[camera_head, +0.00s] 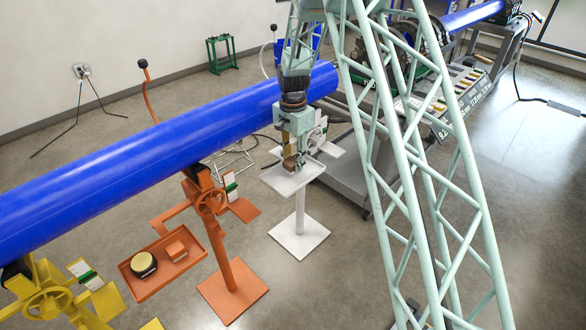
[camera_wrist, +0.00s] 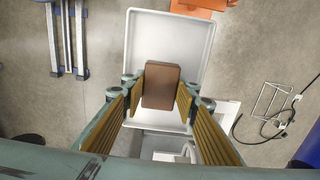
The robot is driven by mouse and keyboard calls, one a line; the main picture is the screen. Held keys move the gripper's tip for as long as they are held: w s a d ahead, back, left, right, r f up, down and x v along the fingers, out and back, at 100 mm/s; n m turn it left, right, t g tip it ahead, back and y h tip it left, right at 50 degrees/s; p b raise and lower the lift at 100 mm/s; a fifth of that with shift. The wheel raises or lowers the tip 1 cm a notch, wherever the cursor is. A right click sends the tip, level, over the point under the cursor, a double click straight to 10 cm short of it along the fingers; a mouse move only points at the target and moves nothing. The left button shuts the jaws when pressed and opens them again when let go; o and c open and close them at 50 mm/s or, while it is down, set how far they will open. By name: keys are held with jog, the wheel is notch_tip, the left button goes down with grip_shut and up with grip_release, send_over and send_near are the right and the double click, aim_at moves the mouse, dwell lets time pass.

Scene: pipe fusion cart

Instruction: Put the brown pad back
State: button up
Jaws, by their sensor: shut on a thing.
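The brown pad (camera_wrist: 161,85) is a small rounded block between the fingers of my gripper (camera_wrist: 160,94) in the wrist view. My gripper is shut on it, with a finger on each side. In the head view the gripper (camera_head: 291,160) points down over the white tray (camera_head: 311,166) on the white stand, and the brown pad (camera_head: 289,163) shows at its tips. The white tray (camera_wrist: 201,38) lies under the pad in the wrist view and looks empty otherwise. I cannot tell whether the pad touches the tray.
An orange stand's tray (camera_head: 148,289) holds a round yellow-and-black item (camera_head: 143,263) and an orange block (camera_head: 176,250). A yellow stand (camera_head: 50,300) is at lower left. Open floor lies in front of the white stand.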

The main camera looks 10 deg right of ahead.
aim_at(293, 167)
jog(key=shift+w, duration=0.1)
jog(key=shift+w, duration=0.15)
jog(key=shift+w+d+f, duration=0.1)
jog(key=shift+w+f, duration=0.1)
jog(key=shift+f, duration=0.05)
jog(key=shift+f+b, duration=0.4)
jog(key=shift+f, duration=1.15)
jog(key=shift+f, duration=0.15)
jog(key=o, duration=0.9)
